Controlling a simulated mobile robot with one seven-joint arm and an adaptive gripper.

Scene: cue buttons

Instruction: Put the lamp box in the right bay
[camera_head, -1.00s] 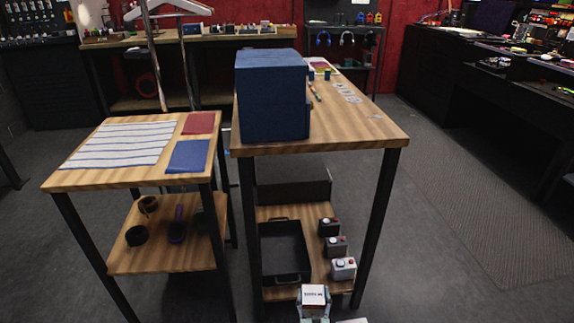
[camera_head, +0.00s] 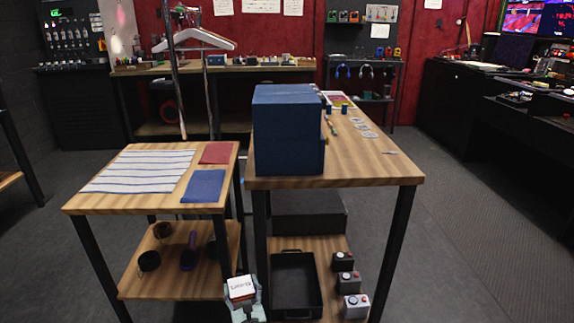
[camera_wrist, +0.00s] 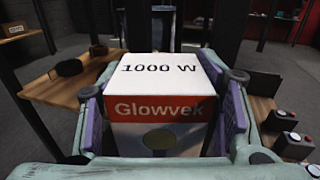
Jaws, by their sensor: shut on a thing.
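The lamp box (camera_head: 241,288) is a small box with a white top at the bottom of the head view, held in my gripper (camera_head: 244,303). In the wrist view the lamp box (camera_wrist: 160,105) has a white top reading "1000 W" and a red "Glowvek" band. The purple pads of my gripper (camera_wrist: 163,115) close on its two sides. The box is off any surface, in front of the gap between the two wooden tables. No bay is labelled, so I cannot tell which place is the right bay.
A blue block-shaped case (camera_head: 288,130) stands on the right table (camera_head: 375,172). Its lower shelf holds a black tray (camera_head: 296,285) and several button boxes (camera_head: 347,282). The left table (camera_head: 130,205) carries a striped cloth (camera_head: 140,170), red mat (camera_head: 217,152) and blue mat (camera_head: 204,186).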

